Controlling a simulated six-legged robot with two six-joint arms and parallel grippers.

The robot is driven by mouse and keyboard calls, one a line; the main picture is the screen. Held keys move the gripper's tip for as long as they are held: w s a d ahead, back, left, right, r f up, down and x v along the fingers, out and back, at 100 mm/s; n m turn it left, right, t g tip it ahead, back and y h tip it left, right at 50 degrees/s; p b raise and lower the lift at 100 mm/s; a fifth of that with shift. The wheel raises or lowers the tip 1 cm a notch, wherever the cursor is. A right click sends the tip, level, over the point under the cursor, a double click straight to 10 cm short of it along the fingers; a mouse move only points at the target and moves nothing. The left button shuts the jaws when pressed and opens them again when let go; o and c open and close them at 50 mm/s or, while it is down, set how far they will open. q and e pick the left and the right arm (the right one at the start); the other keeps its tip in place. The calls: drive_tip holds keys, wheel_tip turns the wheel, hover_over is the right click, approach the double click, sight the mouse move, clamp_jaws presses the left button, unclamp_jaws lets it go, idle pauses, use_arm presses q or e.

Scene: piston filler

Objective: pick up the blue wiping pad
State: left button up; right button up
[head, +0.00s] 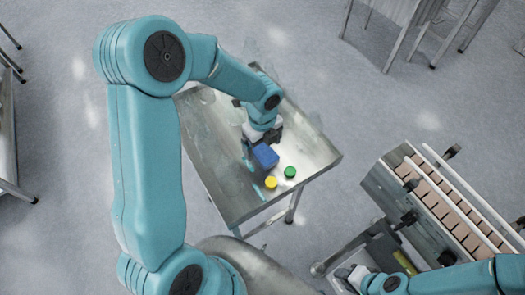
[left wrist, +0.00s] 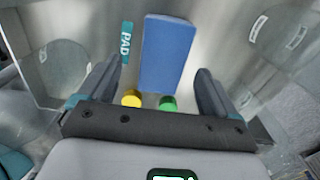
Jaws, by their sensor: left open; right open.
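The blue wiping pad (head: 265,156) lies on a steel table (head: 228,206) near its front part. In the left wrist view the pad (left wrist: 168,50) is a blue block beside a teal PAD label (left wrist: 126,42). My left gripper (head: 257,143) is over the table at the pad, pointing down. In the left wrist view its open fingers (left wrist: 161,70) stand either side of the pad with gaps; I cannot tell its height above it. My right gripper (head: 345,277) is at the bottom, open and apart from the pad; its fingers show poorly.
A yellow round piece (head: 271,182) and a green round piece (head: 290,172) stand close to the pad's near end. See-through, labelled objects (left wrist: 65,68) flank the fingers in the left wrist view. A machine with a row of brown blocks (head: 450,215) stands at right.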

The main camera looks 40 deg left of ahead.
sight(263, 151)
use_arm(q)
drive_tip(key=shift+w+f, duration=0.25)
drive_tip(key=shift+f, duration=1)
drive_tip(key=shift+s+r, duration=0.1)
drive_tip(key=shift+s, duration=0.05)
drive_tip(key=shift+c, duration=0.3)
drive_tip(key=c, duration=1)
drive_tip(key=shift+c, duration=0.4)
wheel_tip(263, 151, up, 20)
